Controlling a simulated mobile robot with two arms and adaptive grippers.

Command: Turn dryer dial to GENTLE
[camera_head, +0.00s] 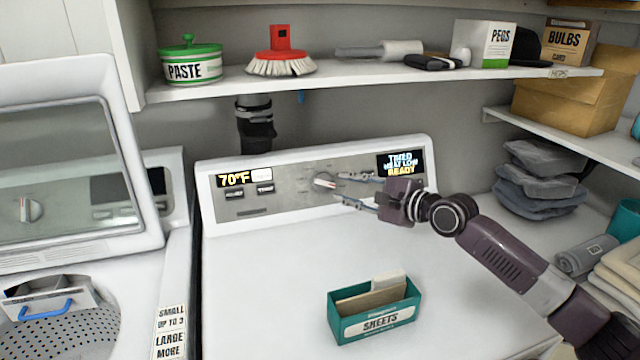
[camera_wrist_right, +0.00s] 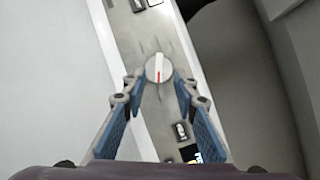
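The dryer (camera_head: 270,265) is a white machine with a grey control panel at the back of its top. Its dial (camera_head: 324,181) is a round white knob with a red pointer mark, near the middle of the panel. My right gripper (camera_head: 340,187) is open in front of the panel, its fingers pointing at the dial. In the right wrist view the dial (camera_wrist_right: 159,69) sits between and just beyond the two blue fingertips (camera_wrist_right: 158,85), with no visible contact. The panel display (camera_head: 401,163) reads "TIMED", "LOW" and "READY". Setting labels around the dial are too small to read. My left gripper is not in view.
A teal sheets box (camera_head: 374,318) stands on the dryer top, below the right arm. The washer (camera_head: 65,150) with its raised lid is at left. A shelf (camera_head: 350,78) with several items runs above the panel. Folded cloths (camera_head: 540,180) lie at right.

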